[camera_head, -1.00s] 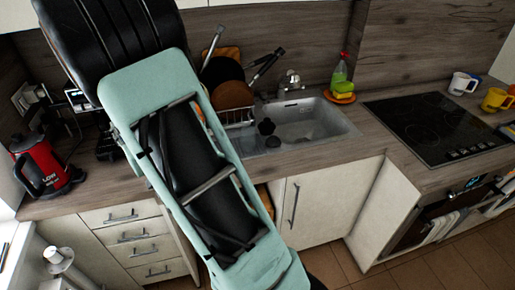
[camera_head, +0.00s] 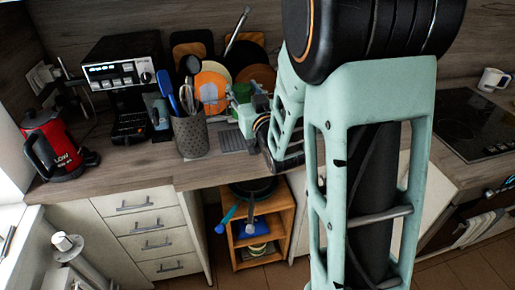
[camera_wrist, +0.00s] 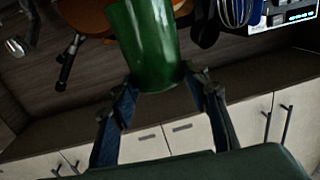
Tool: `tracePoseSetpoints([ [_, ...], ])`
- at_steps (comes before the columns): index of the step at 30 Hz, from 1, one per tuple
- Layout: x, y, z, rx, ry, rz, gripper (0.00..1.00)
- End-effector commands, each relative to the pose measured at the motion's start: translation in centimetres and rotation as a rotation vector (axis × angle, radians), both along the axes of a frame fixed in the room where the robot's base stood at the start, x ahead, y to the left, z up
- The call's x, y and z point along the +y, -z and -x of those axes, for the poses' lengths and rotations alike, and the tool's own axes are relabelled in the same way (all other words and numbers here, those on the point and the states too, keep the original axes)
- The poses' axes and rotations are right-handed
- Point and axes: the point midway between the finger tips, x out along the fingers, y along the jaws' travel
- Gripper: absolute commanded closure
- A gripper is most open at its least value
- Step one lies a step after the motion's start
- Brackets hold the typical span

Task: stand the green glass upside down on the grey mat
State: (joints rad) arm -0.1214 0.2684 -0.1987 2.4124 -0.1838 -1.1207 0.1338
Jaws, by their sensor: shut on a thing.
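The green glass (camera_wrist: 147,45) is held in the fingers of my gripper (camera_wrist: 155,88) in the wrist view; it is tilted there, and I cannot tell which end is its mouth. In the head view a small green patch of the glass (camera_head: 241,91) shows above the counter, at the end of my arm. My gripper (camera_head: 238,104) is shut on it, partly hidden by the wrist. The grey ridged mat (camera_head: 232,141) lies on the counter just below and appears apart from the glass.
A grey utensil holder (camera_head: 191,138) stands just left of the mat. Pans and boards (camera_head: 212,82) stand behind. A coffee machine (camera_head: 125,80) and red kettle (camera_head: 50,145) are farther left. My arm hides the sink area.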

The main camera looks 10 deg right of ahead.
Motion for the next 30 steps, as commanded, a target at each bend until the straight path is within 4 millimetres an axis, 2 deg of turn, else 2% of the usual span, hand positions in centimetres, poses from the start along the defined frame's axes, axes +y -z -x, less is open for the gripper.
tracePoseSetpoints([
  [1,-0.1,1.4,0.0,-0.008,-0.009,-0.001,0.91],
  [15,-0.6,4.8,1.2,-0.007,-0.084,0.003,0.91],
  [26,-1.1,5.9,2.3,-0.003,-0.093,0.002,0.91],
  [30,-1.1,6.2,1.6,-0.001,-0.094,0.001,0.91],
])
